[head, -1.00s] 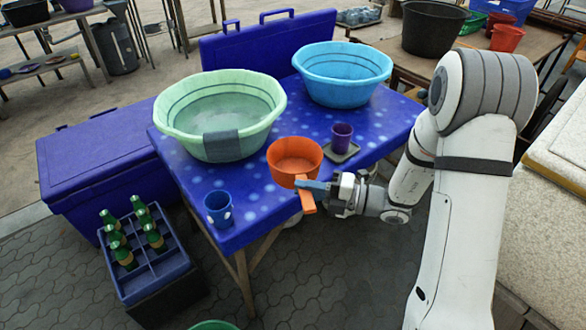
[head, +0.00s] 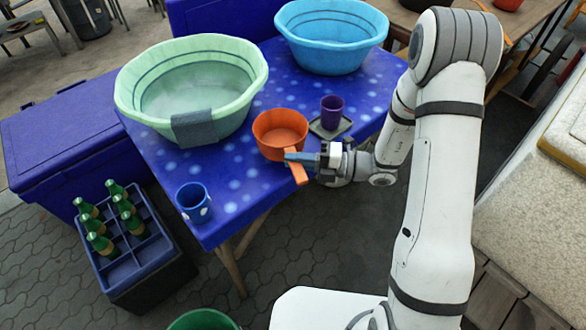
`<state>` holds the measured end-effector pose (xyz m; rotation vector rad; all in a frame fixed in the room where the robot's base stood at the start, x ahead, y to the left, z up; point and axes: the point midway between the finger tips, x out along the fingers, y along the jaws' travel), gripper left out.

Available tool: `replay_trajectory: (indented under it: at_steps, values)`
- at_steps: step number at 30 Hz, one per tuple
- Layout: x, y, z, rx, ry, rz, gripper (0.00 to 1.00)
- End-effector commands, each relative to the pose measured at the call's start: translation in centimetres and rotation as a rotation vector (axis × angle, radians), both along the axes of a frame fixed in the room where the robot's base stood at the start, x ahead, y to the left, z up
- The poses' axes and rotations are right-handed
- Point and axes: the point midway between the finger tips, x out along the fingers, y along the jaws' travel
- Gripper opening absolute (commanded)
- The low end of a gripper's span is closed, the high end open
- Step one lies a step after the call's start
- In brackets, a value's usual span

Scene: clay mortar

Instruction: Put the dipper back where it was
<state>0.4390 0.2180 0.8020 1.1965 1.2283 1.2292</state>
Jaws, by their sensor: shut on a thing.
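The dipper is an orange round bowl (head: 279,131) with a flat orange handle pointing toward the front edge of the blue spotted table (head: 245,185). My gripper (head: 292,160) is shut on the dipper's handle, reaching it from the right. The dipper looks upright and is over the table near its front edge. I cannot tell whether it touches the tabletop. A pale green basin (head: 190,90) stands left of and behind the dipper. A light blue basin (head: 332,40) stands at the back right.
A purple cup (head: 332,112) stands on a small dark tray (head: 342,130) just right of the dipper. A blue cup (head: 194,202) is at the front left corner. A bottle crate (head: 150,250) and a blue cooler (head: 55,150) stand left of the table.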

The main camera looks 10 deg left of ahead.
Motion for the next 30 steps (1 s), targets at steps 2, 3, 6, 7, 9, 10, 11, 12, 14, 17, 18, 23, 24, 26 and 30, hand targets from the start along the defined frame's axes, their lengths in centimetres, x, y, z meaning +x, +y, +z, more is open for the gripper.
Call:
replay_trajectory:
  at_steps: [2, 3, 6, 7, 9, 10, 11, 12, 14, 17, 18, 23, 24, 26, 30]
  values:
    - [-0.1, 0.1, -0.7, 0.000, 0.001, 0.003, 0.00]
    - [-0.1, 0.1, -1.2, 0.000, 0.002, 0.004, 0.00]
    - [-0.1, 0.2, -2.7, 0.000, 0.003, 0.005, 0.00]
    - [-0.1, 0.2, -3.2, 0.000, 0.004, 0.005, 0.00]
    - [-0.2, 0.2, -3.7, 0.001, 0.001, 0.006, 0.00]
    - [-0.2, 0.2, -3.8, 0.001, 0.000, 0.006, 0.00]
    - [-0.2, 0.2, -3.8, 0.001, 0.000, 0.006, 0.00]
    - [-0.2, 0.2, -3.7, 0.001, -0.001, 0.006, 0.00]
    - [-0.2, 0.2, -3.7, 0.001, -0.001, 0.006, 0.00]
    - [-0.2, 0.2, -3.7, 0.000, -0.001, 0.006, 0.00]
    - [-0.2, 0.3, -3.8, 0.000, 0.000, 0.007, 0.00]
    - [-0.2, 0.3, -3.9, 0.000, 0.000, 0.007, 0.21]
    - [-0.2, 0.3, -3.9, 0.000, 0.000, 0.007, 0.24]
    - [-0.2, 0.3, -3.9, 0.000, 0.000, 0.007, 0.29]
    - [-0.2, 0.3, -3.9, 0.000, 0.000, 0.007, 0.34]
